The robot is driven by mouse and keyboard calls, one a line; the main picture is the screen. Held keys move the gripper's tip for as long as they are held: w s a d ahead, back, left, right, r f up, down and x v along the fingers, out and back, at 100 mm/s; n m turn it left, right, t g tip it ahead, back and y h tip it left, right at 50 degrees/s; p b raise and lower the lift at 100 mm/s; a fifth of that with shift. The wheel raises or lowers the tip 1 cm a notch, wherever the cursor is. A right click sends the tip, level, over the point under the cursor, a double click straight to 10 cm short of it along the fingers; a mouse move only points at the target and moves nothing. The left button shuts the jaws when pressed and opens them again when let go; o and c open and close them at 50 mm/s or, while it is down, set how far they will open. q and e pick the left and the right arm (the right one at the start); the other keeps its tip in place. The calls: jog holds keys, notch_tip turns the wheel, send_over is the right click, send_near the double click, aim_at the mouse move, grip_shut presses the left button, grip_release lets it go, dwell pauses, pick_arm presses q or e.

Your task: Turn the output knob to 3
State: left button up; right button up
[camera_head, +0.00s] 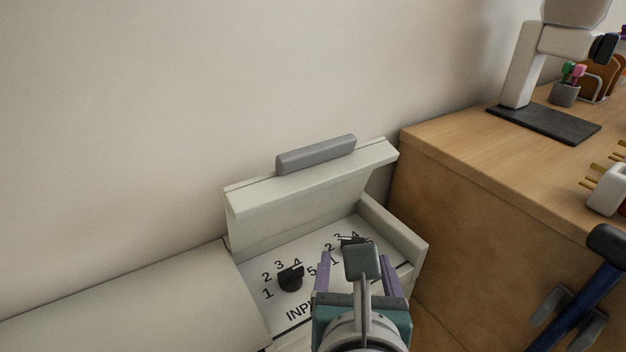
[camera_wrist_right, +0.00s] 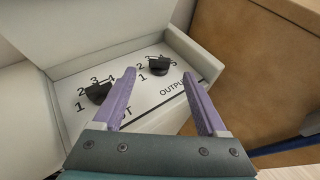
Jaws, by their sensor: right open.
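The output knob (camera_head: 352,242) is black and sits on the white numbered panel in the open box, to the right of the input knob (camera_head: 290,277). In the head view it is partly hidden behind my right gripper (camera_head: 355,262). In the right wrist view the output knob (camera_wrist_right: 157,65) shows with digits around it; which digit it points to is unclear. My right gripper, with purple fingers, is open and empty. Its fingertips are spread to either side of the output knob's line in the wrist view, apparently short of it. My left gripper is not in view.
The box's raised lid (camera_head: 300,200) stands behind the knobs with a grey handle (camera_head: 316,155). The box's right side wall (camera_head: 395,225) is close to the gripper. A wooden cabinet (camera_head: 480,200) stands to the right. A blue bar (camera_head: 575,312) is at lower right.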

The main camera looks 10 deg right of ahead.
aim_at(353, 243)
jog(key=b+x, duration=0.2)
jog(key=x, duration=0.3)
jog(key=shift+f, duration=0.1)
jog(key=shift+w+d+f, duration=0.1)
jog(key=shift+w+d, duration=0.05)
jog(key=shift+w, duration=0.45)
grip_shut()
